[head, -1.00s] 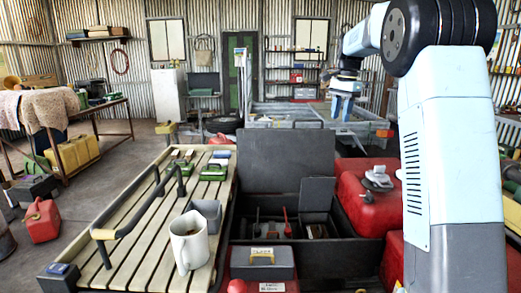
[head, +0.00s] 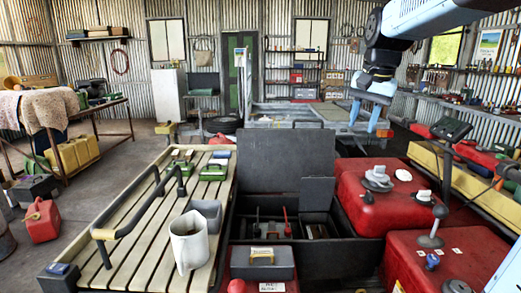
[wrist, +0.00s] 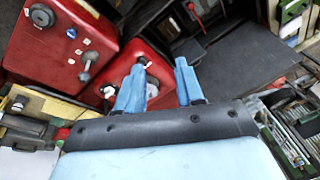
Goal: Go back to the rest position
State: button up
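My gripper (head: 364,122) hangs in the air at the upper right of the head view, beyond the red tanks. In the wrist view its two blue fingers stand apart with nothing between them, so my gripper (wrist: 157,84) is open and empty. The fingers show over the red tanks and the dark storage box far below. My arm reaches in from the upper right corner of the head view.
A slatted rack (head: 130,230) holds a white mug (head: 189,242) and a grey cup (head: 207,212). An open black box (head: 340,243) stands beside red tanks (head: 375,205). A metal-framed bed (head: 285,113) lies behind. The air around my gripper looks clear.

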jog(key=s+a+f+n+t, duration=0.1)
jog(key=s+f+n, duration=0.2)
jog(key=s, duration=0.7)
jog(key=s+f+n+t, duration=0.1)
jog(key=s+f+n, duration=0.1)
jog(key=s+f, duration=0.5)
jog(key=s, duration=0.3)
jog(key=shift+s+a+f+n+t+h, duration=0.2)
jog(key=shift+s+a+n+t+h, duration=0.1)
jog(key=shift+s+a+n, duration=0.1)
